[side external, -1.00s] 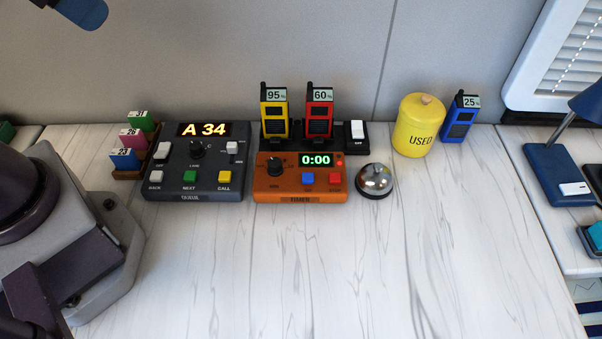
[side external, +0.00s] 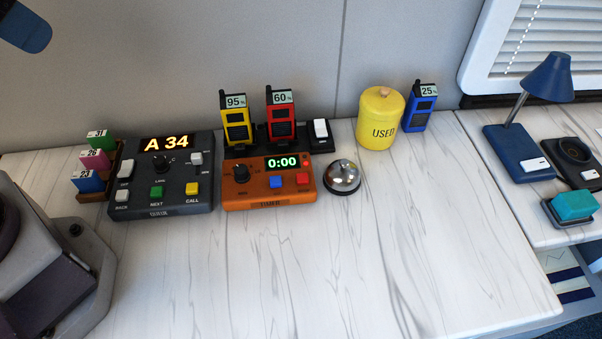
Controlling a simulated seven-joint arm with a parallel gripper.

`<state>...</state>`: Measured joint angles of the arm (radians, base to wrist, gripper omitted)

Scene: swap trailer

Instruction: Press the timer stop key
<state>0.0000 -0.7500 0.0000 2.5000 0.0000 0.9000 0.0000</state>
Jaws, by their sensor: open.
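The timer (side external: 269,187) is an orange box on the white marbled desk, near its middle back. Its display (side external: 282,163) reads 0:00, with a small red light beside it. A black knob (side external: 241,174) is on its left. A blue key (side external: 277,182) and, right of it, the red stop key (side external: 303,180) are on its lower right. Nothing covers the red key. My gripper is not in view; only other parts of my arm show at the left edge.
A silver bell (side external: 342,177) stands close right of the timer. The grey queue box (side external: 162,186) is close on its left. Behind are yellow (side external: 236,125) and red (side external: 281,120) radios and a switch (side external: 320,134). The front desk is clear.

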